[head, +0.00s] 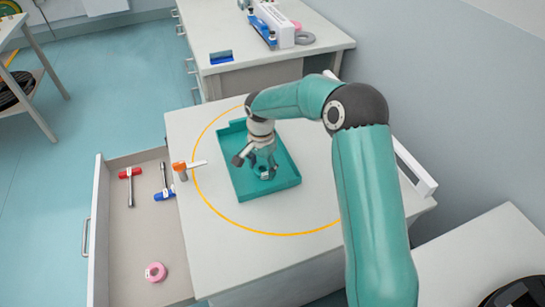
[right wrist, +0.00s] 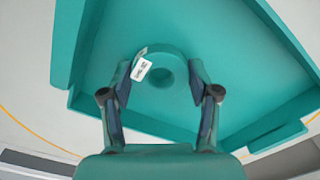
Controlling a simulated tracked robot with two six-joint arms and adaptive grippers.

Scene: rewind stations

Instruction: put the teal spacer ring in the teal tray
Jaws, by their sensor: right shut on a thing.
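The teal tray (head: 234,178) lies on the cabinet top, inside a yellow circle; its floor and walls fill much of the right wrist view (right wrist: 225,45). The teal spacer ring (right wrist: 181,62) carries a white label and sits between the two fingers of my right gripper (right wrist: 160,80). My right gripper (head: 264,167) points down inside the tray's outline and is shut on the ring. In the head view the fingers mostly hide the ring. I cannot tell whether the ring touches the tray floor. My left gripper is in neither view.
An open drawer (head: 120,235) at left holds a red tool (head: 130,173), a blue tool (head: 164,193) and a pink ring (head: 155,272). Another bench (head: 270,82) stands behind. The cabinet top in front of the tray is clear.

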